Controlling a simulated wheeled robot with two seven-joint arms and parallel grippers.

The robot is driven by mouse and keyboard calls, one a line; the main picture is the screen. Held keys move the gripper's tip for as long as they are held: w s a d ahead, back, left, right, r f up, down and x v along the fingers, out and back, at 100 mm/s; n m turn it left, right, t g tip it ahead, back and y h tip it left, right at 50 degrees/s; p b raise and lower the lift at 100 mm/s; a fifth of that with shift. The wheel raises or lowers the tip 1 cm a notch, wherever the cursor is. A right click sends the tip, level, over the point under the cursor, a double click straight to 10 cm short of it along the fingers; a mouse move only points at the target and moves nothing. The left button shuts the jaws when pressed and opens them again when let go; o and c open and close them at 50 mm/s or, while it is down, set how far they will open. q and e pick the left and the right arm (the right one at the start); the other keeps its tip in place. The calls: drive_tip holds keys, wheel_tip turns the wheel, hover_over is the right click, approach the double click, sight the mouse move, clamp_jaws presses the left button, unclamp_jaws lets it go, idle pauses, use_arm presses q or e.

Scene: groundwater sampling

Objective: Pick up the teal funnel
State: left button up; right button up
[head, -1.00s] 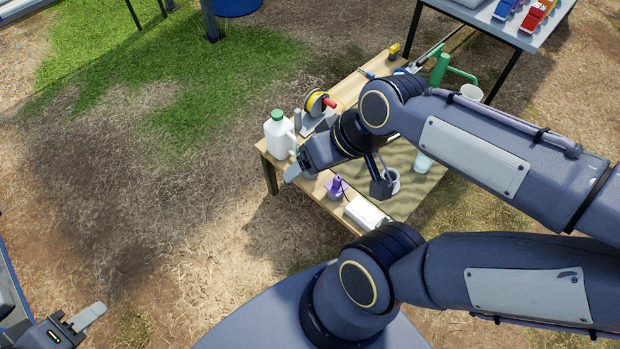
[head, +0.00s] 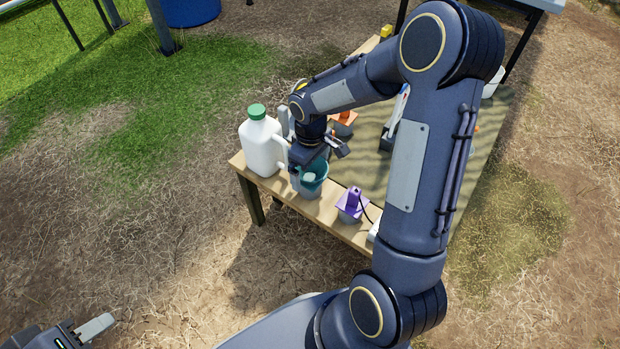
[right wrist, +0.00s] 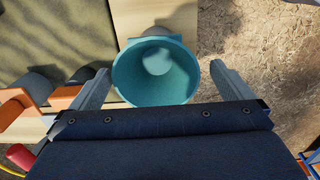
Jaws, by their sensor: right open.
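The teal funnel (head: 318,172) sits at the table's near-left edge, over a grey cup (head: 308,190). In the right wrist view its wide round mouth (right wrist: 135,82) faces the camera. My right gripper (head: 318,158) is over it, pointing down. In the right wrist view the open fingers of that gripper (right wrist: 162,80) stand on either side of the funnel, with a visible gap at the right finger. Whether the left finger touches the rim cannot be told.
A white jug (head: 262,150) with a green cap stands close left of the funnel. A purple funnel (head: 352,198) stands to its right and an orange one (head: 343,122) behind. My right arm covers much of the table (head: 325,212). Open ground lies left.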

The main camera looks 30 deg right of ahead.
drive_tip(key=f+b, duration=0.1)
drive_tip(key=f, duration=0.2)
drive_tip(key=f+b, duration=0.2)
drive_tip(key=shift+d+f, duration=0.2)
drive_tip(key=shift+f, duration=0.2)
drive_tip(key=shift+r, duration=0.1)
drive_tip(key=c, duration=0.9)
